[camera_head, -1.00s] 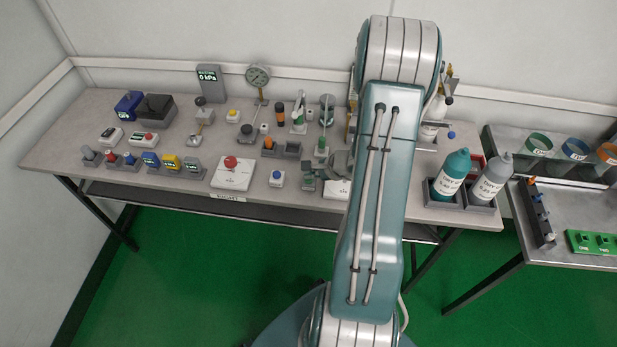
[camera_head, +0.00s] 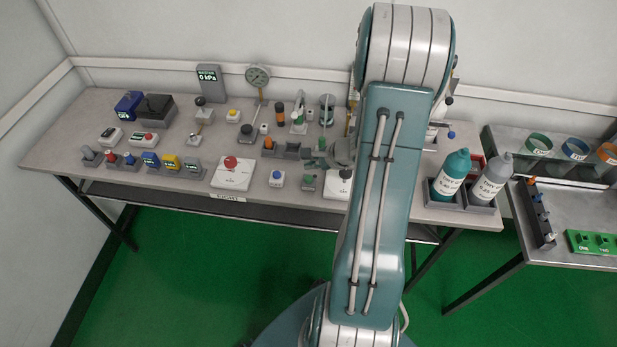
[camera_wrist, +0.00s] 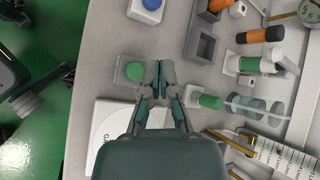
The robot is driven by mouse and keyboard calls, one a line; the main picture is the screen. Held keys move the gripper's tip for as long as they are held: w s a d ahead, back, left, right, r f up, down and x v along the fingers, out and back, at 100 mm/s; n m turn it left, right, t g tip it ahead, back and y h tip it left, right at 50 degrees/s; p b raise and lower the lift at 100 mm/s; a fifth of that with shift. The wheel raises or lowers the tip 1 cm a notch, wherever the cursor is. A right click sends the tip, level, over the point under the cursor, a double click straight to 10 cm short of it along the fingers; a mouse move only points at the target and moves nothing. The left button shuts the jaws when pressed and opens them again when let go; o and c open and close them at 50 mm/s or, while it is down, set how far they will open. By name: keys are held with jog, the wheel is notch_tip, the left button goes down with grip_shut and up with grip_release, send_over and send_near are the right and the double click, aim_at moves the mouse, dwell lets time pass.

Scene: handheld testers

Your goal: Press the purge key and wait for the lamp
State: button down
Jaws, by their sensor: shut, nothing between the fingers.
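No key with a readable purge label shows, so I cannot tell which one it is. A green button (camera_head: 309,179) on a grey base stands near the table's front edge. In the wrist view the green button (camera_wrist: 134,71) lies just left of my gripper (camera_wrist: 160,66). My gripper is shut and empty, its fingertips beside the button in the picture; contact cannot be judged. In the head view my gripper (camera_head: 314,161) appears behind the green button, partly hidden by my arm. A blue button (camera_head: 277,176) stands to the left. I cannot pick out a lit lamp.
A white plate with a red button (camera_head: 231,164) stands further left. A grey open tray (camera_wrist: 204,46) and an orange-black cylinder (camera_wrist: 260,35) lie right of my gripper. A white plate (camera_wrist: 105,125) lies below it. Bottles (camera_head: 451,174) stand at the table's right end.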

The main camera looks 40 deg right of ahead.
jog(key=shift+r, duration=1.2)
